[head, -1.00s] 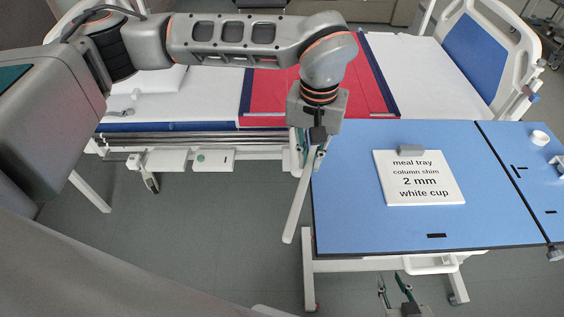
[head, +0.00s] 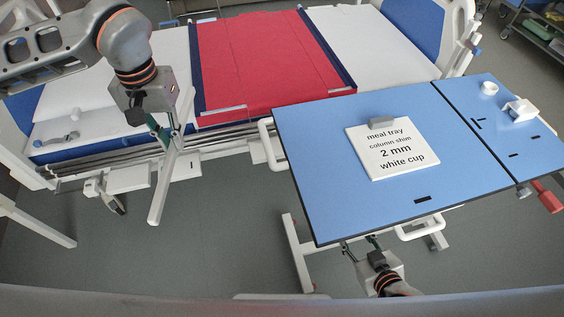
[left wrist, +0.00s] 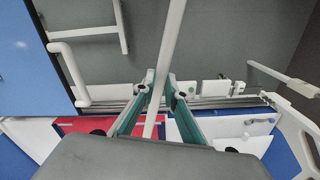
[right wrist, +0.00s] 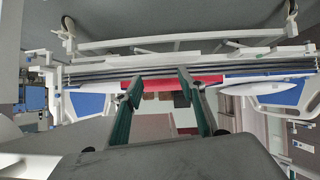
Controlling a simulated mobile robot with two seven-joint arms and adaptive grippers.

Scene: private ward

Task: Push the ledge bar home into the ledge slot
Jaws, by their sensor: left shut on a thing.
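The ledge bar, a long pale bar (head: 164,190), is held in my left gripper (head: 170,128). It hangs steeply, slightly tilted, over the floor between bed and table, apart from both. In the left wrist view the fingers (left wrist: 160,88) close on both sides of the bar (left wrist: 172,42). My right gripper (head: 360,245) is low at the table's front edge, its fingers apart; in the right wrist view nothing lies between them (right wrist: 160,86). The blue tabletop has several dark slots, one near the front edge (head: 423,198) and others on the right panel (head: 513,155). I cannot tell which is the ledge slot.
A white label card (head: 392,160) with a grey block (head: 381,123) lies on the blue table (head: 318,190). A white cup (head: 489,88) and white fitting (head: 519,109) are on the right panel. The bed with its red cover (head: 255,60) stands behind. Grey floor is clear below the bar.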

